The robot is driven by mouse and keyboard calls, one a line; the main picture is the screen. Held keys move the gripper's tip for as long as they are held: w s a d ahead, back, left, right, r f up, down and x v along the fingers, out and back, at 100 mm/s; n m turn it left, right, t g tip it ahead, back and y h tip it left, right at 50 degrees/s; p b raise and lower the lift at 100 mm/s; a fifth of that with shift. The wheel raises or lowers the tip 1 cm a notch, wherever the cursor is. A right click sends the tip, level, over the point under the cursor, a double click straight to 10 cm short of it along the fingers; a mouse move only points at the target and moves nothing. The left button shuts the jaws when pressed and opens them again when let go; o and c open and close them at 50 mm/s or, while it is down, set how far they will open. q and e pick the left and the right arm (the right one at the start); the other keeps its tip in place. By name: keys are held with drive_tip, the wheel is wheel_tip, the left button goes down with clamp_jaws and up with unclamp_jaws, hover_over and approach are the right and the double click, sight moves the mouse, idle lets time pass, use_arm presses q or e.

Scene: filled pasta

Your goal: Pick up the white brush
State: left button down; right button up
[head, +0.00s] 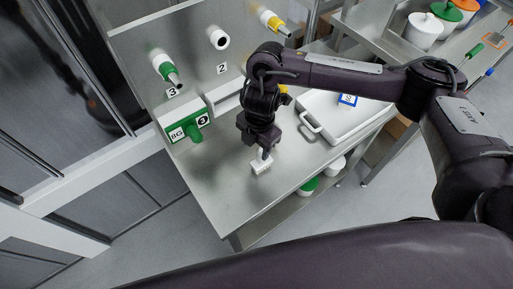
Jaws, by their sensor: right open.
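The white brush (262,166) is a small white block-like piece lying on the steel table near its front edge. My right gripper (265,155) points down right at it, with the fingertips at its upper side. The gripper is open; whether the fingers touch the brush cannot be told. The fingers cover part of the brush's far side. My left gripper is not in view.
A white tray (311,127) with a handle stands right of the gripper on the steel table (215,185). A green-and-white unit (186,128) marked 3 is at the left. Nozzles stick out of the back panel. Tubs stand on a shelf below. The table's left front is clear.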

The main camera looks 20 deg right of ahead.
sight(258, 165)
drive_tip(key=shift+w+d+r, duration=0.15)
drive_tip(key=shift+d, duration=0.35)
drive_tip(key=shift+w+d+r, duration=0.15)
drive_tip(key=shift+d, duration=0.3)
drive_tip(key=shift+d+f+h, duration=0.2)
drive_tip(key=shift+h, duration=0.1)
drive_tip(key=shift+s+a+f+b, duration=0.15)
drive_tip(key=shift+f+b, duration=0.25)
drive_tip(key=shift+f, duration=0.85)
wheel_tip(258, 165, down, 4)
drive_tip(key=shift+a+r+b, duration=0.15)
drive_tip(key=shift+b, duration=0.25)
drive_tip(key=shift+f, duration=0.5)
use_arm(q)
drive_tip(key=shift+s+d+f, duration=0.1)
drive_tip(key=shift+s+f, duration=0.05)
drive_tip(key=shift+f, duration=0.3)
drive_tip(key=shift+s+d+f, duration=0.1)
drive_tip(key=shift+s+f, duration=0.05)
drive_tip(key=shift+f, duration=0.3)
use_arm(e)
drive_tip(key=c, duration=1.1)
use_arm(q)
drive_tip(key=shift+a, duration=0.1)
use_arm(e)
drive_tip(key=shift+r, duration=0.1)
